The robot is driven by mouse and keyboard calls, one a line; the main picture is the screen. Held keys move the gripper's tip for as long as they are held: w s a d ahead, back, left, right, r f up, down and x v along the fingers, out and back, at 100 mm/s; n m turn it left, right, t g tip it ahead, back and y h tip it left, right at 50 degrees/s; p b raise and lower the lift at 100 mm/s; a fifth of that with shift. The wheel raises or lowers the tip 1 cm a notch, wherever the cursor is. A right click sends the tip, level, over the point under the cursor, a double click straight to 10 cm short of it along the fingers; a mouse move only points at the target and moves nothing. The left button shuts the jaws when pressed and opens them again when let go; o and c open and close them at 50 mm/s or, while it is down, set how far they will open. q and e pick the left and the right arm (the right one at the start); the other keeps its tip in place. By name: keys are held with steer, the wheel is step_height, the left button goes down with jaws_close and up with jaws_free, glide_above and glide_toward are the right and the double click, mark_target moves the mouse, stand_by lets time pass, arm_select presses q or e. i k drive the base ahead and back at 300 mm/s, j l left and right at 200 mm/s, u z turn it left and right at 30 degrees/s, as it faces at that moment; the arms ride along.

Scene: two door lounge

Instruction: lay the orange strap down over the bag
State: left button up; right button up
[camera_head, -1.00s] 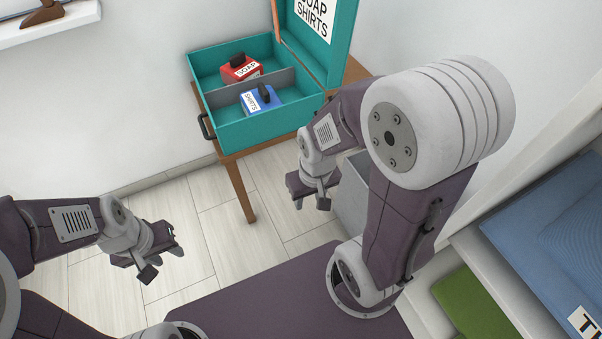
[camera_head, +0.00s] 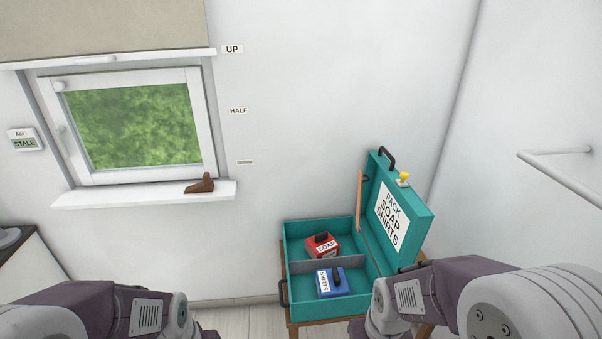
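The teal bag (camera_head: 333,307) is an open case on a small wooden table at the lower right. Its lid stands raised at the right, with a label reading PACK SOAP SHIRTS (camera_head: 390,216). The orange strap (camera_head: 360,201) is a thin strip standing upright at the back of the bag, near the lid's left edge. A red SOAP box (camera_head: 322,246) lies in the far compartment and a blue SHIRTS box (camera_head: 331,283) in the near one, with a grey divider between. Both my arms show at the bottom edge, but both grippers are below the frame.
My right arm covers the bag's near right corner. A window (camera_head: 135,126) with a sill (camera_head: 140,195) is at the left, and a brown wedge (camera_head: 200,184) lies on the sill. A wall rail (camera_head: 560,152) juts out at the right.

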mark_target(360, 175)
steer(key=i+j, duration=0.1)
steer(key=i, duration=0.45)
steer(key=i+j+z, duration=0.1)
steer(key=i, duration=0.45)
